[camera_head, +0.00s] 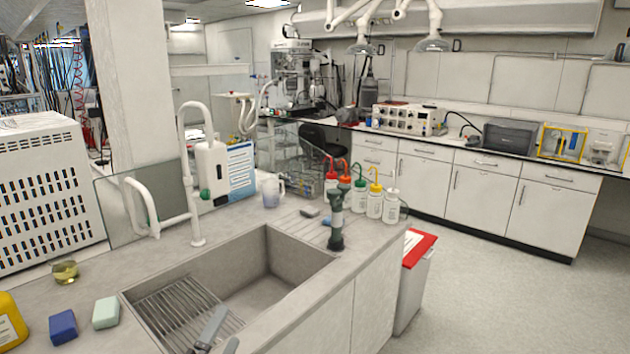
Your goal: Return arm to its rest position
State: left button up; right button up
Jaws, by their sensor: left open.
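My left gripper (220,338) shows only at the bottom edge, as two grey fingers over the front of the sink (265,262). The fingers are apart with nothing seen between them, so it is open and empty. The rest of my left arm is out of the picture. My right gripper is not in view.
A wire rack (178,312) lies in the sink. A white tap (190,180) rises behind. A blue sponge (63,326) and pale green sponge (106,312) lie left.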

pick_arm(q)
jog(key=s+a+f+n+g+y, duration=0.3)
jog(key=s+f+n+g+y, duration=0.1)
jog(key=f+n, duration=0.3)
jog(key=s+a+f+n+g+y, duration=0.3)
jog(key=s+a+f+n, duration=0.1)
jog(key=f+n, duration=0.25)
jog(key=s+f+n+g+h, duration=0.1)
jog(key=s+f+n+g, duration=0.3)
jog(key=s, duration=0.6)
jog(key=s+f+n+g, duration=0.3)
jog(key=s+f+g, duration=0.35)
jog(key=s, duration=0.25)
jog(key=s+d+f+x, duration=0.1)
jog(key=s+x, duration=0.2)
jog(key=x, duration=1.1)
jog(key=s+f+x, duration=0.1)
jog(key=s+x, duration=0.3)
jog(key=x, duration=1)
jog(key=s+a+f+g, duration=0.1)
jog(key=s+a+f, duration=0.2)
jog(key=s+f, duration=1.6)
jog(key=shift+s+f+m+g, duration=0.2)
jog(key=shift+f+m+g, duration=0.15)
jog(key=shift+f, duration=0.4)
